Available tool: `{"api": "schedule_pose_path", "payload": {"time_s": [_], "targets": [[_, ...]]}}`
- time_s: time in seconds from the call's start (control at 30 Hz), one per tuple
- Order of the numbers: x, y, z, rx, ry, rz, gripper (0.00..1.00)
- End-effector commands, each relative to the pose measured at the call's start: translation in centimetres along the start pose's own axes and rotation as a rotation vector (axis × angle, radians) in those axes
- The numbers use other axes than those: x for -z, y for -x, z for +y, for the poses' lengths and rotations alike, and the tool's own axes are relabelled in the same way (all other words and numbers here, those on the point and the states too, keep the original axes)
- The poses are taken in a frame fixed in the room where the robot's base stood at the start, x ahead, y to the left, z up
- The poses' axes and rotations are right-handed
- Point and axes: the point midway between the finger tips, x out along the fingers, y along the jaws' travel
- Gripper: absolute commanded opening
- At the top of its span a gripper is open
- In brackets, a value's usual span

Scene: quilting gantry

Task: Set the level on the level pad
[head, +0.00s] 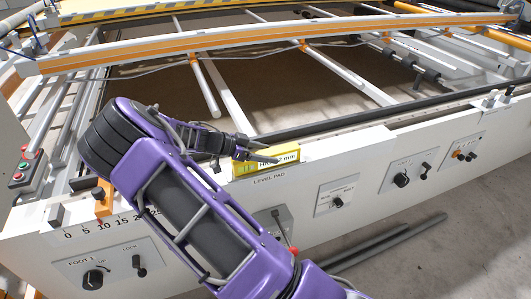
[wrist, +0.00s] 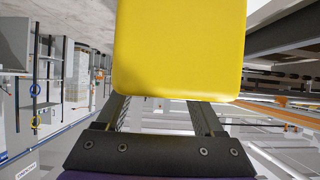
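The level is a yellow block (head: 268,163) with dark "mm" lettering on its front, at the near rail's top edge in the head view. It lies right above the printed words LEVEL PAD. The pad is hidden behind or under it, and I cannot tell whether the level touches it. My gripper (head: 258,153) comes from the left, with its fingers at the top of the level. In the wrist view the level's yellow end (wrist: 180,50) fills the top middle and covers the fingertips. The fingers appear closed on it.
The white gantry rail (head: 345,160) runs across the front, with knob panels (head: 337,196) on its face. An orange-striped beam (head: 270,37) crosses above the dark bed. A red-button box (head: 28,165) stands at the left. Grey rods (head: 385,240) lie on the floor.

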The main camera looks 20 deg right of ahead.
Motion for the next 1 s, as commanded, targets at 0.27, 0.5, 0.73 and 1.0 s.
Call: {"api": "schedule_pose_path", "payload": {"time_s": [0.27, 0.5, 0.73, 1.0], "targets": [[0.1, 0.1, 0.0, 0.001, 0.000, 0.001, 0.80], [0.2, 2.0, -0.1, 0.005, 0.000, 0.001, 0.80], [0.2, 6.9, -0.1, 0.006, 0.000, 0.001, 0.80], [0.1, 11.2, -0.1, 0.003, 0.001, 0.002, 0.80]]}}
